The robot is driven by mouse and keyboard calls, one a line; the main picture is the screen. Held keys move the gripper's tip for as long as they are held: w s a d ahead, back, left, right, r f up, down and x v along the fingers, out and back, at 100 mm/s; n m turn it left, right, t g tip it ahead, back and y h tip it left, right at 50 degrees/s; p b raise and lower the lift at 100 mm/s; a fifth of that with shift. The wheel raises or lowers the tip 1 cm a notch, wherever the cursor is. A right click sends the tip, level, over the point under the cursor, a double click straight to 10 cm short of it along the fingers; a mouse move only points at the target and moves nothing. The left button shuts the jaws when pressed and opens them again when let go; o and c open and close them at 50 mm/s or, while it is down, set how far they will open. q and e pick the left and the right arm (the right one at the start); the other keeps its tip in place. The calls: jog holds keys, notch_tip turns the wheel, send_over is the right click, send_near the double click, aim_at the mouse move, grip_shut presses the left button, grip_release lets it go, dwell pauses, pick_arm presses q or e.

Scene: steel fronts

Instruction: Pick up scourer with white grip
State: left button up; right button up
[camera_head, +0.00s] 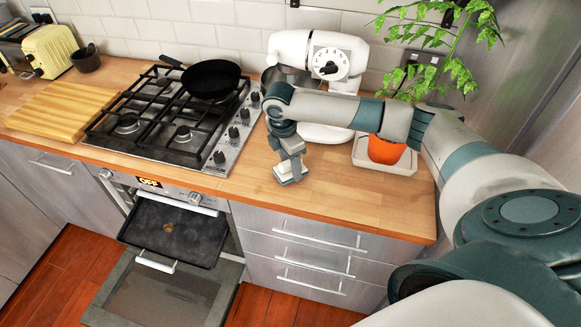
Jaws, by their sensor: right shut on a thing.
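The scourer with white grip (287,178) is a small pale piece at the wooden worktop, right of the hob. My right gripper (290,165) points down over it and is shut on it. The fingers hide part of the scourer. I cannot tell whether it touches the worktop or is just above it. My left gripper is not in view.
A white stand mixer (318,55) stands behind my right arm, and an orange plant pot (385,150) to its right. The gas hob (150,143) holds a black pan (211,78). The oven door (165,296) hangs open below. The front right worktop (350,200) is clear.

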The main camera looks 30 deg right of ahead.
aim_at(287, 165)
notch_tip(287, 165, up, 8)
jog(key=b, duration=0.2)
jog(key=shift+r+b, duration=0.15)
jog(key=shift+b, duration=0.25)
jog(key=shift+r, duration=0.45)
jog(key=shift+a, duration=0.1)
jog(key=shift+s+a+f+m+b, duration=0.15)
jog(key=shift+s+a+m+b, duration=0.2)
jog(key=shift+a+m, duration=0.35)
jog(key=s+a+f+m+g+y+b, duration=0.1)
jog(key=s+a+m+b, duration=0.4)
jog(key=s+a+m, duration=0.7)
jog(key=shift+s+a+f+m, duration=0.3)
jog(key=shift+a+m, duration=0.85)
jog(key=shift+m, duration=0.65)
jog(key=shift+w, duration=0.15)
